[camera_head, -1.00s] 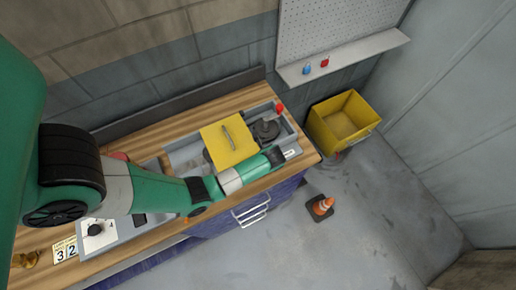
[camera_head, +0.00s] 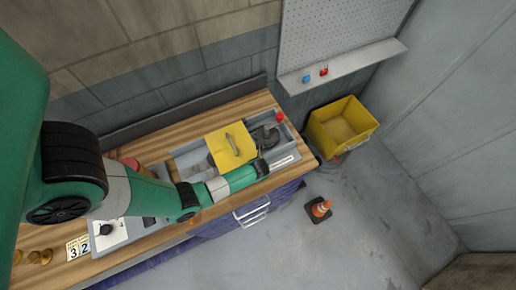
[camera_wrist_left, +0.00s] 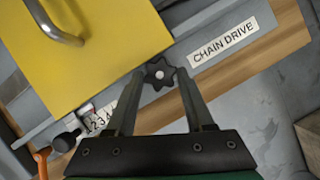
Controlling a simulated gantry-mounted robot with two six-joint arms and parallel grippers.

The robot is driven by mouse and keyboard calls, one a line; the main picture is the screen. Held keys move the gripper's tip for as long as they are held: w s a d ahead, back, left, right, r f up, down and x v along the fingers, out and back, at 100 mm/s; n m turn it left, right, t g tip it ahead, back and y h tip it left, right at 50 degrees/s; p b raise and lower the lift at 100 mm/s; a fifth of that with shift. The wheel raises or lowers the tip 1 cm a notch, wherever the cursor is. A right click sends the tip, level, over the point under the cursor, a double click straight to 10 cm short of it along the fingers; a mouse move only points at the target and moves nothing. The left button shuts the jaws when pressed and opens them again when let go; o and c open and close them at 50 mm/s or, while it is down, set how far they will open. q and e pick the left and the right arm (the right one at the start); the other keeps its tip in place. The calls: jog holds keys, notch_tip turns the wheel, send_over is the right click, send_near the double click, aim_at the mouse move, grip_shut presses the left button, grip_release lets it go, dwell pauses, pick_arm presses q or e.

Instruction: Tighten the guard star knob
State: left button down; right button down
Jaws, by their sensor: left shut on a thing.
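The star knob (camera_wrist_left: 159,73) is small and black with a pale centre, beside the edge of the yellow guard (camera_wrist_left: 90,50) in the left wrist view. My left gripper (camera_wrist_left: 160,78) has its two fingers on either side of the knob and is shut on it. In the head view the yellow guard (camera_head: 230,146) lies over the grey chain drive housing (camera_head: 185,155). There my left gripper (camera_head: 258,165) is at the housing's front edge, and the knob is hidden. My right gripper is not in view.
A "CHAIN DRIVE" label (camera_wrist_left: 223,42) is right of the knob. The guard carries a metal handle (camera_wrist_left: 55,25). A red knob (camera_head: 280,117) stands at the housing's far right end.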

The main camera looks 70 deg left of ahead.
pick_arm(q)
jog(key=shift+c, duration=1.4)
grip_release()
